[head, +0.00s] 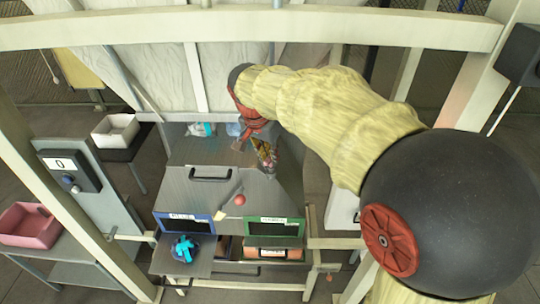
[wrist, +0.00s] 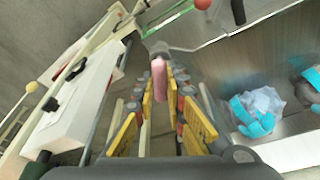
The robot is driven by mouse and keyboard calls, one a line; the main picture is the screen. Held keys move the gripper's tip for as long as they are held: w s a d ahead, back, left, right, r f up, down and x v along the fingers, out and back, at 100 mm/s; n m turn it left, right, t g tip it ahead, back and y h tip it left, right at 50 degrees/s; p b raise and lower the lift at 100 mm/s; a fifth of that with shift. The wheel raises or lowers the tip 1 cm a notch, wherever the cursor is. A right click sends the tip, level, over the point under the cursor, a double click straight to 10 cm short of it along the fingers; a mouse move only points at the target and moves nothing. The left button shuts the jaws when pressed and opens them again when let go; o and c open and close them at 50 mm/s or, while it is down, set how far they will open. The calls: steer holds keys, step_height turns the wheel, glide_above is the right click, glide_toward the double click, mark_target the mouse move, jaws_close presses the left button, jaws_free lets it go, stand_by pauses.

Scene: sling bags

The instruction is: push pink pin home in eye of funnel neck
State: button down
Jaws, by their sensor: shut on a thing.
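In the wrist view, a pink pin (wrist: 159,78) stands lengthwise between the yellow finger pads of my gripper (wrist: 160,88), which is shut on it. The pin's far end meets or overlaps a grey rounded metal piece (wrist: 160,47), which looks like part of the funnel neck. The eye itself cannot be made out, nor how deep the pin sits in it. In the head view, my gripper (head: 263,153) is small, at the right part of the grey bench, and the pin cannot be made out there.
A bag with blue parts (wrist: 254,112) lies beside my gripper, and blue-and-white bags (head: 202,129) show on the bench. A red knob (head: 240,200) is in front.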

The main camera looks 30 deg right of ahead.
steer(key=shift+f+b, duration=0.45)
steer(key=shift+f, duration=0.15)
steer(key=c, duration=1.8)
jaws_free()
steer(key=shift+o, duration=0.3)
steer(key=shift+r, duration=0.1)
steer(key=v, duration=1.1)
steer(key=shift+a+r, duration=0.2)
steer(key=shift+r, duration=0.2)
steer(key=shift+s, duration=0.1)
